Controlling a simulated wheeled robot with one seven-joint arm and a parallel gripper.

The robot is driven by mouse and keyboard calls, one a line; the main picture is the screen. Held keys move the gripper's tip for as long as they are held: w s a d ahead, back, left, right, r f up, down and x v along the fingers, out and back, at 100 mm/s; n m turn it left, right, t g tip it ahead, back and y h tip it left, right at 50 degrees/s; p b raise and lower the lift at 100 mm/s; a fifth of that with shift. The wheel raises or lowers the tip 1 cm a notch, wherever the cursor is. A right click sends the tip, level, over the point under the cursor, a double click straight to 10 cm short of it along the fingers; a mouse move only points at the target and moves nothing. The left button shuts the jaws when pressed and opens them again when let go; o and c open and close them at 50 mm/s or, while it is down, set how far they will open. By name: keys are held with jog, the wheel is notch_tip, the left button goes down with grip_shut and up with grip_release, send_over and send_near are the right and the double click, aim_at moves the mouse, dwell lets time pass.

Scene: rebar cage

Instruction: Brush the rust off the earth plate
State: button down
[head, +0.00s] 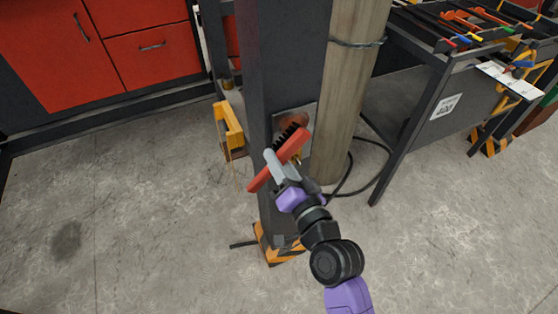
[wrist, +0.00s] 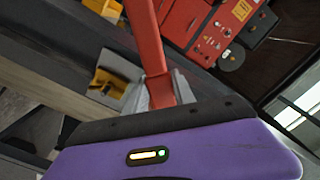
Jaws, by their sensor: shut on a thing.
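My gripper (head: 278,172) is shut on a red-handled brush (head: 265,178) with dark bristles. The brush is tilted, its bristle end up and to the right, in front of a dark steel post. The earth plate (head: 309,113) is a grey plate on the post with a reddish-brown rust patch (head: 293,121). The bristles overlap the lower part of the plate in the head view; I cannot tell whether they touch it.
A wooden pole (head: 345,100) with a wire tie stands just right of the post (head: 280,60). A black cable (head: 375,178) loops behind it on the floor. A tool cart (head: 410,105) stands at right and red cabinets (head: 100,45) at back left. The floor at left is clear.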

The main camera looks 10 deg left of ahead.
aim_at(292, 151)
jog(key=shift+x, duration=0.95)
dwell(0.3)
jog(key=shift+w+d+f+b, duration=0.2)
jog(key=shift+w+d+b, duration=0.25)
jog(key=shift+d+b, duration=0.5)
jog(key=shift+w+d+r+b, duration=0.15)
jog(key=shift+w+d+b, duration=0.45)
jog(key=shift+d+b, duration=0.3)
jog(key=shift+w+d+b, duration=0.6)
jog(key=shift+d+b, duration=0.15)
jog(key=shift+d, duration=0.05)
jog(key=shift+w+d+b, duration=0.55)
jog(key=shift+d+b, duration=0.15)
jog(key=shift+d, duration=0.1)
jog(key=shift+s+a+r+p, duration=0.1)
jog(key=shift+s+a+p, duration=0.5)
jog(key=shift+a, duration=0.3)
jog(key=shift+s+a+r+p, duration=0.1)
jog(key=shift+s+a+p, duration=0.4)
jog(key=shift+a+p, duration=0.3)
jog(key=shift+s+a+p, duration=0.55)
jog(key=shift+a, duration=0.4)
jog(key=shift+s+a+f+p, duration=0.1)
jog(key=shift+s+a+p, duration=0.5)
jog(key=shift+a+p, duration=0.2)
